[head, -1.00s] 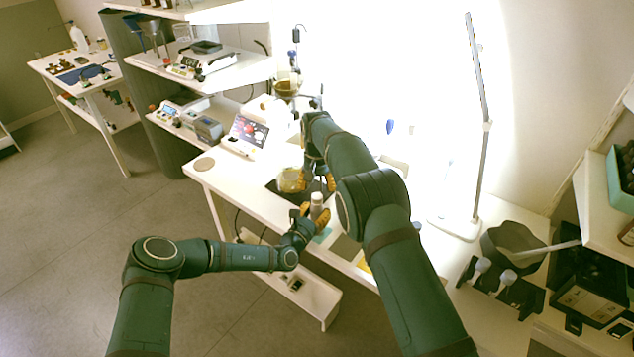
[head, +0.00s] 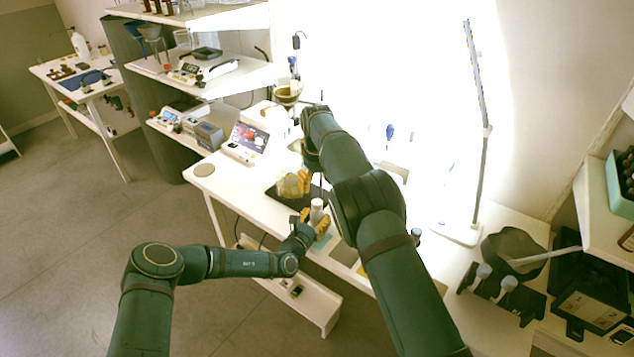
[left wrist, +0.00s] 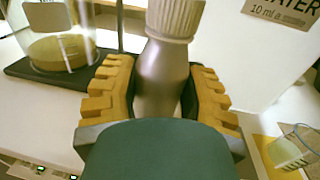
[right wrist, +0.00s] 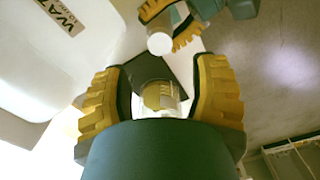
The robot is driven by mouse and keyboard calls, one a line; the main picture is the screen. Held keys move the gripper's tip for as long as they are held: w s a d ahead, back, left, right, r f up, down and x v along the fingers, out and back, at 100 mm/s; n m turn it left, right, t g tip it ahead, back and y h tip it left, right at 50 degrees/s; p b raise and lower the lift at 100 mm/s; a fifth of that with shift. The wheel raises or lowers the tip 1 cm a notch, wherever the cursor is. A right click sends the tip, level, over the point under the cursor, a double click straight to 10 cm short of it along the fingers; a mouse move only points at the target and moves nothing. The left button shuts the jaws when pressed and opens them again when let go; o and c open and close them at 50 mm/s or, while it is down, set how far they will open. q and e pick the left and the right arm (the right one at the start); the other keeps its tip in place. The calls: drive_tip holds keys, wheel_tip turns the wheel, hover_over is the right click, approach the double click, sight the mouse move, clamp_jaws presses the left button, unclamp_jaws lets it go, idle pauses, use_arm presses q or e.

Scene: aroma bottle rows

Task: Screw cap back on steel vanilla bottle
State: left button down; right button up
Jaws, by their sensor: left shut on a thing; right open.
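The steel bottle (left wrist: 160,78) stands between the fingers of my left gripper (left wrist: 162,90), which is shut on its body. A pale ribbed cap (left wrist: 175,18) sits on its neck in the left wrist view; I cannot tell how tight it is. In the head view the bottle with its pale top (head: 317,208) is upright in my left gripper (head: 313,223), near the bench's front edge. My right gripper (head: 293,183) is open and apart from the bottle. In the right wrist view its fingers (right wrist: 160,85) are spread and empty, and the cap (right wrist: 160,43) shows beyond them.
A glass beaker with amber liquid (left wrist: 58,48) stands on a dark plate (left wrist: 105,68) behind the bottle; it also shows beyond my right fingers (right wrist: 158,97). A white container with a water label (right wrist: 38,60) is close by. A small glass beaker (left wrist: 290,150) stands to the right.

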sight(317, 202)
drive_tip(key=shift+f, duration=4)
clamp_jaws()
drive_tip(key=shift+m, duration=0.5)
unclamp_jaws()
